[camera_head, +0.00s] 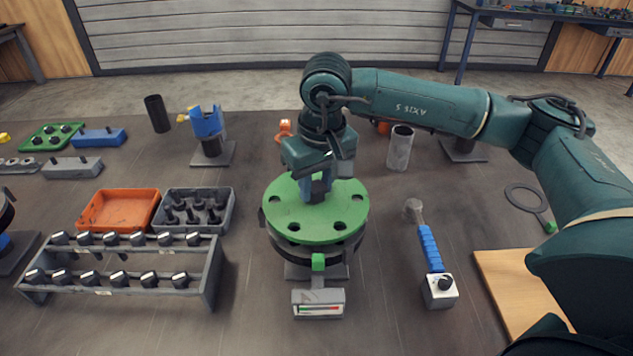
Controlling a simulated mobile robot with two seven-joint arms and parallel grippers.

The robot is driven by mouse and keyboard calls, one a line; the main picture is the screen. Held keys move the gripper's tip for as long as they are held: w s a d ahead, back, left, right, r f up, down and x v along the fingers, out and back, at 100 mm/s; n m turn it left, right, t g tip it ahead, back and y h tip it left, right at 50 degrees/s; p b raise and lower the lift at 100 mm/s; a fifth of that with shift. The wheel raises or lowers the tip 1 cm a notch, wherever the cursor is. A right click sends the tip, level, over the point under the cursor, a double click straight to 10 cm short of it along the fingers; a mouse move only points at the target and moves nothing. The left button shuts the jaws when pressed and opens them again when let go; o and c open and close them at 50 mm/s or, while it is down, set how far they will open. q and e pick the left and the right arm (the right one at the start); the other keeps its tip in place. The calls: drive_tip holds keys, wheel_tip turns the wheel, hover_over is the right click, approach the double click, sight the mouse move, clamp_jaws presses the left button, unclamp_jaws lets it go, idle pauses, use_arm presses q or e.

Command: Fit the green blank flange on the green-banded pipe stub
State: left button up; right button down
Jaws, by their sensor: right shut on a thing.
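The green blank flange (300,222) is a round disc with several dark bolt holes, lying about level in the middle of the table. My right gripper (316,190) comes down on its centre from above and is shut on it; the fingertips and what they grip are partly hidden. Directly under the disc is a dark round flange (347,252) on a grey base plate, with a green tab (318,262) at its front. The disc hides the pipe stub and any band on it. I cannot tell whether disc and lower flange touch. My left gripper is out of view.
A grey gauge box (318,303) stands in front. A bolt rack (120,265), an orange tray (118,210) and a grey socket tray (196,208) stand left. A grey cylinder (400,148) stands behind.

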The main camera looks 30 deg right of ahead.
drive_tip(key=shift+f+b, duration=0.5)
drive_tip(key=shift+b, duration=0.1)
drive_tip(key=shift+f+b, duration=0.5)
drive_tip(key=shift+b, duration=0.15)
idle(0.6)
drive_tip(key=c, duration=1.3)
unclamp_jaws()
drive_tip(key=shift+o, duration=1.4)
drive_tip(key=shift+f, duration=0.1)
